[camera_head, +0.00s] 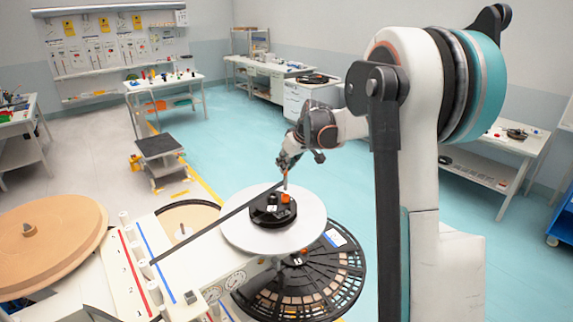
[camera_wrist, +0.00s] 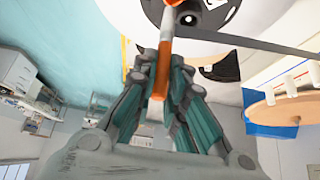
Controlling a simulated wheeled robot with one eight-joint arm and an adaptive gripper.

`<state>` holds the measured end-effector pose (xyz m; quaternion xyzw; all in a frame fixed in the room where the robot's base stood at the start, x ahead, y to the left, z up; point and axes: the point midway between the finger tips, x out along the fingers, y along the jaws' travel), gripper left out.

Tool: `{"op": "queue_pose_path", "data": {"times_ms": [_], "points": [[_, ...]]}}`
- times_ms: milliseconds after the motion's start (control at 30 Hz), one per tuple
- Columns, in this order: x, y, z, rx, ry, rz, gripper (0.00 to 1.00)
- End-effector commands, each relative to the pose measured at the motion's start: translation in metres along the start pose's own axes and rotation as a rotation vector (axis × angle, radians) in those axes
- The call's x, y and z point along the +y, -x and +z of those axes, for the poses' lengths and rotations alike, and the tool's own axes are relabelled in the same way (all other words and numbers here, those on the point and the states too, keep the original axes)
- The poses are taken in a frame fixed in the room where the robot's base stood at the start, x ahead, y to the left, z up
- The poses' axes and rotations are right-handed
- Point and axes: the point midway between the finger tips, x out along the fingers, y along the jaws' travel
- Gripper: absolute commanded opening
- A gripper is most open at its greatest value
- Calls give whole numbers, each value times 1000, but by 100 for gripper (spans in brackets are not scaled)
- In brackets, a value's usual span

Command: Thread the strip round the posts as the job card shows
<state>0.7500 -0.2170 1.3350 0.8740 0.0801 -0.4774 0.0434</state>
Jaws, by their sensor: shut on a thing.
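My gripper (camera_head: 286,164) is shut on a slim orange-and-white piece at the strip's end; the piece also shows between the fingers in the wrist view (camera_wrist: 164,55). The dark strip (camera_head: 215,224) runs straight and taut from there down left to the white posts (camera_head: 146,269). In the wrist view the strip (camera_wrist: 250,48) leaves toward the right. Several white posts stand in a row on a white panel (camera_head: 130,281) between a red and a blue line. The strip meets the row near a middle post; I cannot tell which side it passes. I cannot make out a job card.
A white disc (camera_head: 245,236) with a black hub (camera_head: 268,212) lies below my gripper. A slotted black carousel (camera_head: 335,276) is under it. A large tan disc (camera_head: 50,235) is left of the posts.

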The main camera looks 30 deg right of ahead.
Motion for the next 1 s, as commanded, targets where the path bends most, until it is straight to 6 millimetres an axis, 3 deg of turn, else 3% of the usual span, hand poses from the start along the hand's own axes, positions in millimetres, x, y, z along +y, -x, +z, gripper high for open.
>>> {"op": "queue_pose_path", "data": {"times_ms": [1000], "points": [[0,-13,8,0,0,0,0]]}}
